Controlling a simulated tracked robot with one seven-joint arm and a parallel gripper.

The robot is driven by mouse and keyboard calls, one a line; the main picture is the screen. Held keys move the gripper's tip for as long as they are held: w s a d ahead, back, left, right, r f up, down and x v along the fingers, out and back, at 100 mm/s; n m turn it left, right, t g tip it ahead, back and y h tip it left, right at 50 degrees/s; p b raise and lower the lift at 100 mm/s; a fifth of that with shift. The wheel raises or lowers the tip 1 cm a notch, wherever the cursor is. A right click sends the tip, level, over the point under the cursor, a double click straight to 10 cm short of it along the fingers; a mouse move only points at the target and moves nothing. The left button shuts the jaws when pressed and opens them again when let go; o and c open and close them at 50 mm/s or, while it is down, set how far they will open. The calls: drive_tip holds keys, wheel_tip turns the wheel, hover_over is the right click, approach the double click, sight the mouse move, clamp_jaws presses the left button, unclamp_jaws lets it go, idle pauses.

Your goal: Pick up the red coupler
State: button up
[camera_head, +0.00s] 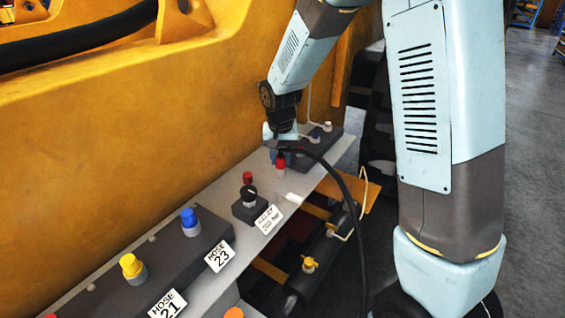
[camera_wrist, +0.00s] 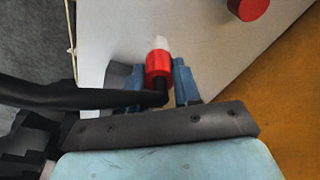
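The red coupler (camera_head: 281,163) stands on the grey shelf in the head view, with a black hose at its top and a pale lower end. In the wrist view the red coupler (camera_wrist: 158,64) lies between the two blue fingers of my gripper (camera_wrist: 159,78). The fingers are close to its sides, but I cannot tell whether they press on it. In the head view my gripper (camera_head: 274,156) is right at the coupler and partly hidden behind it and the hose.
A red knob (camera_head: 247,178) is near the coupler; it also shows in the wrist view (camera_wrist: 248,8). A black selector (camera_head: 249,195), blue (camera_head: 189,220) and yellow (camera_head: 131,266) fittings line the shelf. A yellow machine wall (camera_head: 120,130) rises behind. The black hose (camera_head: 345,195) arcs down to the right.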

clamp_jaws()
drive_tip(key=shift+r, duration=0.25)
wheel_tip(320, 180, up, 2)
drive_tip(key=shift+r, duration=0.15)
drive_tip(key=s+r, duration=1)
drive_tip(key=s, duration=0.4)
drive_tip(key=shift+r, duration=0.1)
